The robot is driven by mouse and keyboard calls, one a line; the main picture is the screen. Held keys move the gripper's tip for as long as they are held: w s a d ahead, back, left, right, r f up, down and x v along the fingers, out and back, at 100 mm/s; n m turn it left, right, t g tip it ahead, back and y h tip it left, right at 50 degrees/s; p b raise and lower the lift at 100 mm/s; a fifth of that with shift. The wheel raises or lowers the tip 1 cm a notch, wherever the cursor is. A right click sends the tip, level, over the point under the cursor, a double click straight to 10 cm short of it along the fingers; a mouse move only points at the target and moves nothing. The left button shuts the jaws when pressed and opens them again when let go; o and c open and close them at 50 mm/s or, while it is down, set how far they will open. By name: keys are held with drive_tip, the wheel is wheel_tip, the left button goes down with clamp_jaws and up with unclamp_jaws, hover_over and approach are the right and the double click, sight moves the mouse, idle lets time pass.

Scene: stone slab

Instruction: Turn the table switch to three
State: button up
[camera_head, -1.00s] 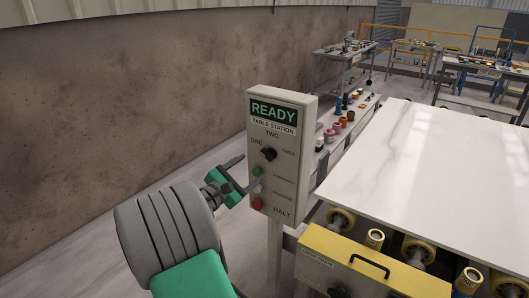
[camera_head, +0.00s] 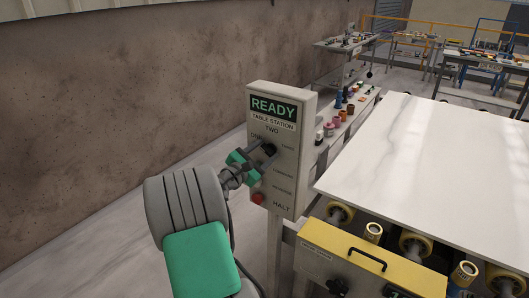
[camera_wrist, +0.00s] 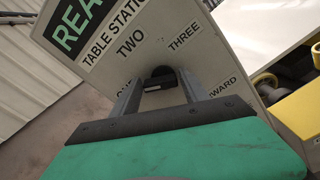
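The table switch is a dark knob on the grey control panel (camera_head: 297,165), below the READY and TABLE STATION signs. In the wrist view the knob (camera_wrist: 158,74) lies between the tips of my gripper (camera_wrist: 160,88). The two fingers are apart, one on each side of it, with some panel showing between them. I cannot tell whether they touch it. TWO stands above the knob and THREE to its right; ONE is mostly hidden. Which way the knob points is unclear. In the head view my gripper (camera_head: 262,157) is at the knob and partly covers it.
A red button (camera_head: 257,198) sits low on the panel by HALT. The white stone slab (camera_head: 430,165) lies on rollers to the right. A yellow-topped box (camera_head: 350,255) with a black handle stands in front. A brown wall (camera_head: 110,100) is at the left.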

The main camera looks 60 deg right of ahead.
drive_tip(key=c, duration=1)
